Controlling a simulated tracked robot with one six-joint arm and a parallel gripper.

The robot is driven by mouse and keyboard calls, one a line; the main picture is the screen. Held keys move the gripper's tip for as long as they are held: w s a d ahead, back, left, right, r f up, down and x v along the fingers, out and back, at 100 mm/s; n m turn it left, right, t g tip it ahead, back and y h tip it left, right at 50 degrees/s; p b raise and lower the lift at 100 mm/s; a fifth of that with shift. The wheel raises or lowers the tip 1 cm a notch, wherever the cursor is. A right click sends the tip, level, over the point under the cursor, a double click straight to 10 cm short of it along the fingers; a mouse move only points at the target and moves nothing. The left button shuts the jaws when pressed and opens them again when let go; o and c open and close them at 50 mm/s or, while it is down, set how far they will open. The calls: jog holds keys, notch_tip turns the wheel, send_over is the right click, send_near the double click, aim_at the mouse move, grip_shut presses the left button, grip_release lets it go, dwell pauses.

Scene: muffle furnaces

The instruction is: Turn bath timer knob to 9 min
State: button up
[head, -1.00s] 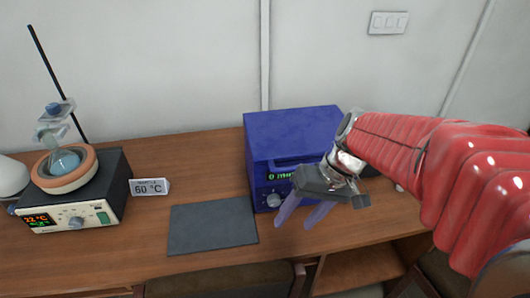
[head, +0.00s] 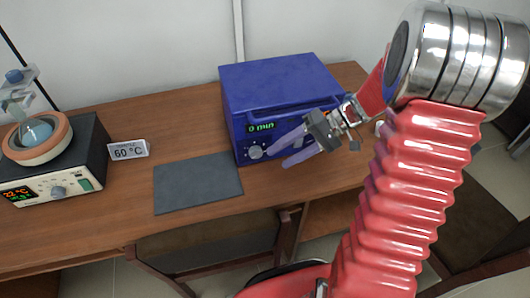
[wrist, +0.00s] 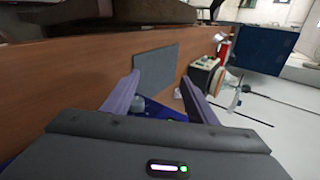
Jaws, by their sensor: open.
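The blue box-shaped device (head: 285,88) stands on the wooden table in the head view. Its green display (head: 261,127) reads 0 min. A pale round knob (head: 255,152) sits below the display at the lower left of its front. My gripper (head: 278,158) is open in front of the lower front, with its purple fingers pointing left toward the knob. The fingertips are just right of the knob in the picture; I cannot tell whether they touch it. In the wrist view, the two fingers (wrist: 158,92) are spread, with part of the blue device and a greyish round part between them.
A heating bath (head: 55,190) with a flask stands at the left, its display showing 22 °C. A 60 °C sign (head: 128,149) stands beside it. A dark grey mat (head: 198,185) lies left of the blue device. A chair (head: 210,250) is at the table's front edge.

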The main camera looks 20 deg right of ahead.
aim_at(262, 154)
jog(key=w+d+f+m+t+y, duration=0.2)
jog(key=w+d+f+t, duration=0.3)
jog(key=d+f, duration=0.3)
jog(key=shift+d+y, duration=0.6)
jog(key=shift+y, duration=0.3)
jog(key=shift+a, duration=0.1)
jog(key=x, duration=1.3)
jog(key=shift+w+a+f, duration=0.1)
jog(key=shift+w+a, duration=0.15)
jog(key=shift+w, duration=0.05)
jog(key=shift+c, duration=0.3)
jog(key=c, duration=1)
jog(key=shift+f+t, duration=0.15)
jog(key=shift+t, duration=0.15)
